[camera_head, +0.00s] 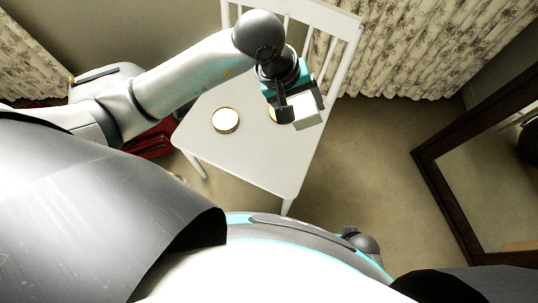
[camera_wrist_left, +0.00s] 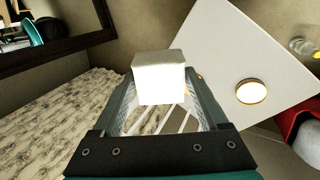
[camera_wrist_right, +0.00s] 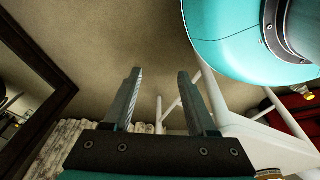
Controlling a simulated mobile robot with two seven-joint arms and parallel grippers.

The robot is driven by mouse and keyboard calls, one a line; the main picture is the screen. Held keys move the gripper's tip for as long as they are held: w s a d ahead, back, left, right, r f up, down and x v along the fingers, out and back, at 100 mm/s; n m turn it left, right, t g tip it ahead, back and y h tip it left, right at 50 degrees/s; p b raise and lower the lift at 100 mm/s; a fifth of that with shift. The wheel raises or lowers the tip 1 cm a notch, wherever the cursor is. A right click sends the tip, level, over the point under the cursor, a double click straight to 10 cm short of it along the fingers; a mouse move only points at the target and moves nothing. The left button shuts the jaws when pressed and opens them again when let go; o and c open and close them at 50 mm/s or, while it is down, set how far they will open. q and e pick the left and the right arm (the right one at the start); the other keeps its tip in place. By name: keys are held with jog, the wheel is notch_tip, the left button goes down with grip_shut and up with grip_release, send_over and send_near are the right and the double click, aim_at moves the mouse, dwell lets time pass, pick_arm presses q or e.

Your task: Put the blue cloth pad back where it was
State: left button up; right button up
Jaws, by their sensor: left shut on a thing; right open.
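My left gripper (camera_head: 298,102) is shut on a white block (camera_head: 307,111) and holds it above the white chair (camera_head: 240,150), near the right side of the seat. In the left wrist view the block (camera_wrist_left: 159,78) sits between the fingertips, with the chair seat (camera_wrist_left: 235,45) beyond it to the right. I cannot make out a blue cloth pad in any view. My right gripper (camera_wrist_right: 159,75) is open and empty over the floor, with the white chair (camera_wrist_right: 265,140) to its right.
A round white, gold-rimmed tin (camera_head: 225,120) stands on the seat; a second one (camera_head: 272,114) is partly hidden by my gripper. A red suitcase (camera_head: 152,143) lies left of the chair. A dark-framed mirror (camera_head: 440,190) stands right. Floor between is clear.

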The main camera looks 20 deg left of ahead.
pick_arm(q)
jog(key=a+f+y+b, duration=0.1)
jog(key=a+f+b, duration=0.1)
jog(key=f, duration=0.6)
jog(key=a+f+m+g+y+b, duration=0.1)
jog(key=a+f+b, duration=0.1)
jog(key=f+b, duration=0.3)
jog(key=a+f+m+y+b, duration=0.1)
jog(key=a+f+y+b, duration=0.1)
jog(key=f, duration=0.9)
jog(key=shift+s+a+f+g+b, duration=0.15)
jog(key=shift+s+a+g+b, duration=0.25)
jog(key=shift+b, duration=0.4)
jog(key=shift+f, duration=0.55)
notch_tip(320, 180, down, 3)
jog(key=shift+r+b, duration=0.15)
jog(key=shift+b, duration=0.75)
jog(key=shift+w+f, duration=0.1)
jog(key=shift+f, duration=0.15)
pick_arm(e)
jog(key=w+a+r+t, duration=0.1)
jog(key=w+r, duration=0.3)
jog(key=r, duration=0.4)
jog(key=w+a+r+t, duration=0.1)
jog(key=w+r+t, duration=0.1)
jog(key=w+r, duration=0.2)
jog(key=shift+w+a+r+y, duration=0.15)
jog(key=shift+w+r+y, duration=0.2)
jog(key=shift+r, duration=1.5)
